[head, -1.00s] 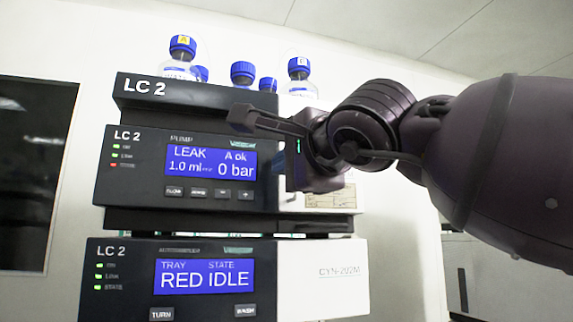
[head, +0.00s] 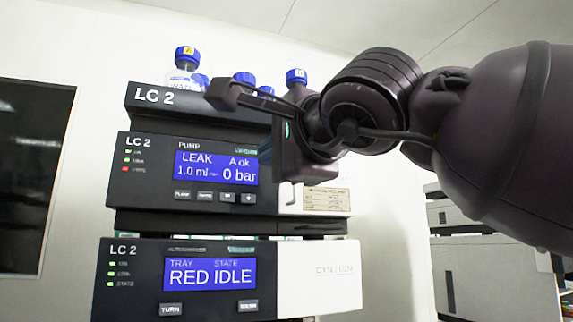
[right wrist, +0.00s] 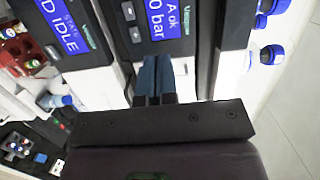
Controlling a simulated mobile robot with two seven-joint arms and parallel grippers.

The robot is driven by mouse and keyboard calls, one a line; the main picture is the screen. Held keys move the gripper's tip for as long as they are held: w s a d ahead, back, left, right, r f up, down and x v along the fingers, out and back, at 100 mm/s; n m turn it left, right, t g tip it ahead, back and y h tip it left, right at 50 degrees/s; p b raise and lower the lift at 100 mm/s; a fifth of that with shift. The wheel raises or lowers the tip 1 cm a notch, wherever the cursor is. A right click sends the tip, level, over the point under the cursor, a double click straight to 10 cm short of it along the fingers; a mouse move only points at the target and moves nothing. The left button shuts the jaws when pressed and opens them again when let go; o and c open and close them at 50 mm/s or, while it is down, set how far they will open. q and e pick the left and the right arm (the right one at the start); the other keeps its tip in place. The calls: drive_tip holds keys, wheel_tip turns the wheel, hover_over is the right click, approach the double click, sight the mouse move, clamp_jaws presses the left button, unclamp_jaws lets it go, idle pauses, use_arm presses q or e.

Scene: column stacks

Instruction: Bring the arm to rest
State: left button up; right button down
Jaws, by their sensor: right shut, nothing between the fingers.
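My right gripper (head: 222,95) comes in from the right and is raised in front of the top of the LC 2 stack. Its fingers point left and are shut, with nothing held. In the right wrist view the two blue-grey fingers (right wrist: 155,78) lie side by side in front of the stack's front panels. I cannot tell the exact gap to the stack, but no contact shows. The dark arm fills the right side of the head view and hides part of the stack's top right. My left gripper is not in view.
The pump module (head: 130,185) shows "LEAK A ok" and "0 bar", with one red light. The module below (head: 135,285) reads "RED IDLE". Several blue-capped bottles (head: 186,58) stand on top, close behind the gripper. Grey equipment (head: 490,262) stands at the lower right.

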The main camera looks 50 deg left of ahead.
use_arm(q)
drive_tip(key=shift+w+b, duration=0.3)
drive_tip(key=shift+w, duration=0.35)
use_arm(e)
drive_tip(key=shift+s+d+f, duration=0.1)
drive_tip(key=shift+s+d, duration=0.15)
drive_tip(key=shift+s, duration=0.7)
drive_tip(key=shift+s+d+r, duration=0.1)
drive_tip(key=shift+s+d, duration=0.1)
drive_tip(key=shift+s, duration=0.75)
drive_tip(key=shift+s+d+f, duration=0.1)
drive_tip(key=shift+s+d, duration=0.15)
drive_tip(key=shift+s, duration=0.7)
